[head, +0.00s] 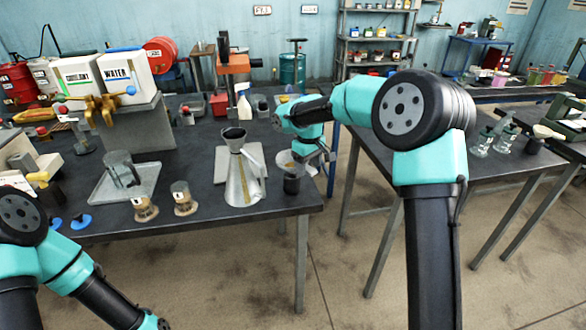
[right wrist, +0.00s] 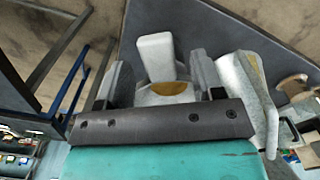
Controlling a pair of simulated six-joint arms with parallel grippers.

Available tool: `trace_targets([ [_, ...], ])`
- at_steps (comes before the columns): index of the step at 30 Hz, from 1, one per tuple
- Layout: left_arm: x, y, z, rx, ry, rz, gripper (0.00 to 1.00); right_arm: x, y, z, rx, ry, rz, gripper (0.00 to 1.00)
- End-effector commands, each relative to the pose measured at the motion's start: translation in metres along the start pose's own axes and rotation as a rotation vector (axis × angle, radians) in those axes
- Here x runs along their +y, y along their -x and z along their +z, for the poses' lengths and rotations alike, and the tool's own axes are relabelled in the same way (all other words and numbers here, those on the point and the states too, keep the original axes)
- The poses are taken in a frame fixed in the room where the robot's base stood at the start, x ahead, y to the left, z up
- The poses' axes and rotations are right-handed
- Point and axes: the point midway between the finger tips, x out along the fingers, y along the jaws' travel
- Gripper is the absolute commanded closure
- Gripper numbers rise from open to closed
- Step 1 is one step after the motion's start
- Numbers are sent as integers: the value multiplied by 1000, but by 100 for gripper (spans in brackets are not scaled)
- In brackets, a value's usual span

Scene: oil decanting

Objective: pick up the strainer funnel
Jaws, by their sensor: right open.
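The strainer funnel (head: 287,160) is a small pale bowl with a tan inside, at the right end of the dark table, above a dark cup (head: 291,184). In the right wrist view its pale block-like handle (right wrist: 155,50) and part of its bowl (right wrist: 168,90) show between the two fingers. My right gripper (head: 311,157) is open around it, with a gap visible beside the handle; contact lower down is hidden. Most of the bowl is hidden by the gripper body in the wrist view. My left arm is at the lower left; its gripper is out of frame.
Two small jars (head: 183,199) and a clear tray (head: 103,191) sit further left. The table's right edge is close by.

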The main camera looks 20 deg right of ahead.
Motion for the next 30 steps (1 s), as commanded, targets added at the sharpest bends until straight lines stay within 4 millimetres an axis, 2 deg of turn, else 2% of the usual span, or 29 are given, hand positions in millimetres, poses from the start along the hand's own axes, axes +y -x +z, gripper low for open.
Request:
trace_targets([
  [6,0,0,0,0,0,0,57,-1,-30,0,-2,-1,-1,38],
  [9,0,0,0,0,0,0,57,-1,-38,0,0,-1,0,38],
  [24,0,0,0,0,0,0,57,-1,-39,0,1,-1,0,38],
  [30,0,0,0,0,0,0,57,-1,-39,0,1,-1,0,57],
])
